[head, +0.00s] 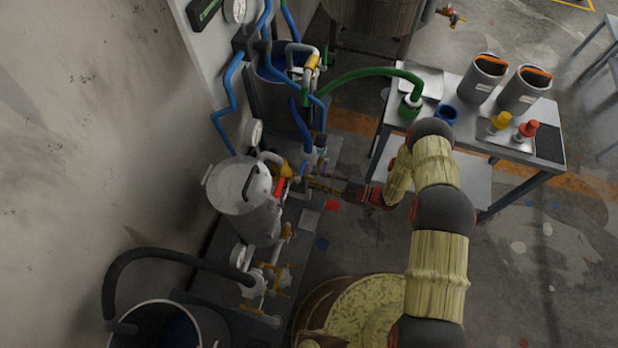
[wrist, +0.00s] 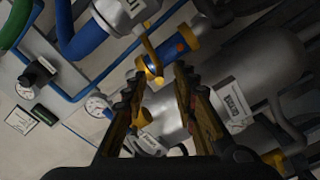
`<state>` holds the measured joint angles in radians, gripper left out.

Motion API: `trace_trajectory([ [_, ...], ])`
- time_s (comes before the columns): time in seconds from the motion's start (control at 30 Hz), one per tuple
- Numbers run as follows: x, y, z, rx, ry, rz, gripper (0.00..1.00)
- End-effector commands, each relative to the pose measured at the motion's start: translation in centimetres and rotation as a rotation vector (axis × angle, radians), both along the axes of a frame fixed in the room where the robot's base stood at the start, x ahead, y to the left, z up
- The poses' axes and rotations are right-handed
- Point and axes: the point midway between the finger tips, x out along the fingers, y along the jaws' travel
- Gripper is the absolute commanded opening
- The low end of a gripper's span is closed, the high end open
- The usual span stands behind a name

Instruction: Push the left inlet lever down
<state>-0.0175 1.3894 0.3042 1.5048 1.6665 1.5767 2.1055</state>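Valves and pipes cluster beside a steel pot (head: 245,190) in the head view. A short red handle (head: 280,187) sits there beside yellow fittings. In the wrist view, a yellow lever (wrist: 152,57) stands at a blue valve body with yellow ends (wrist: 178,46), just beyond my fingertips. I cannot tell for certain which handle is the left inlet lever. My gripper (head: 318,185) reaches left toward the cluster in the head view. In the wrist view, my gripper (wrist: 157,80) has its two fingers apart, with nothing held between them. I see no clear contact with the lever.
A steel table (head: 470,120) at right holds two grey canisters (head: 483,78) and a green hose (head: 370,72). A blue drum (head: 280,75) stands behind the valves. A black hose (head: 165,255) runs to a drum (head: 160,325) in front. Gauges and pipes crowd the wall side.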

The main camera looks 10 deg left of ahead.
Motion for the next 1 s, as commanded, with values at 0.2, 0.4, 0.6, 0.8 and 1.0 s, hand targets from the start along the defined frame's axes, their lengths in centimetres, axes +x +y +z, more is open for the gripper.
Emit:
trace_trajectory([
  [0.2, 0.2, 2.7, -0.1, 0.000, -0.001, 0.002, 0.28],
  [0.4, 0.3, 3.4, 0.0, -0.001, -0.001, -0.001, 0.28],
  [0.6, 0.3, 3.4, 0.0, -0.001, -0.002, -0.001, 0.27],
  [0.8, 0.3, 3.4, 0.0, 0.000, -0.002, 0.000, 0.16],
  [1.0, 0.3, 3.4, 0.0, 0.000, -0.002, 0.000, 0.05],
])
